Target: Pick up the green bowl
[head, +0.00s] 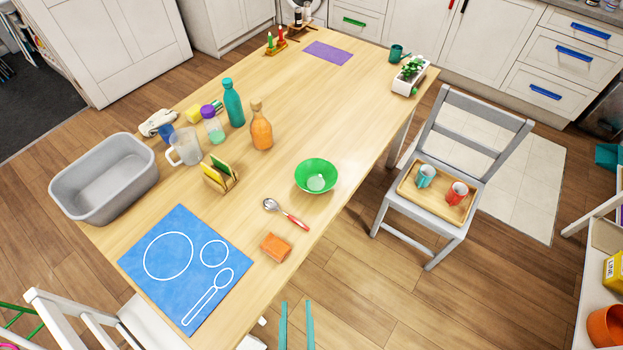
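The green bowl (327,166) stands upright on the wooden table, close to its right edge. A small pale round item (316,183) shows inside it; I cannot tell what it is. My gripper (296,304) shows at the bottom of the head view as two teal fingers with a gap between them. It is open, with nothing seen between the fingers. It is below and apart from the bowl in the picture, beyond the table's near right edge. The rest of my arm is out of view.
A spoon with a red handle (288,215) and an orange block (276,247) lie near the bowl. An orange bottle (260,127) and a napkin holder (221,176) stand left of it. A grey chair (446,140) holding a tray of cups stands right of the table.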

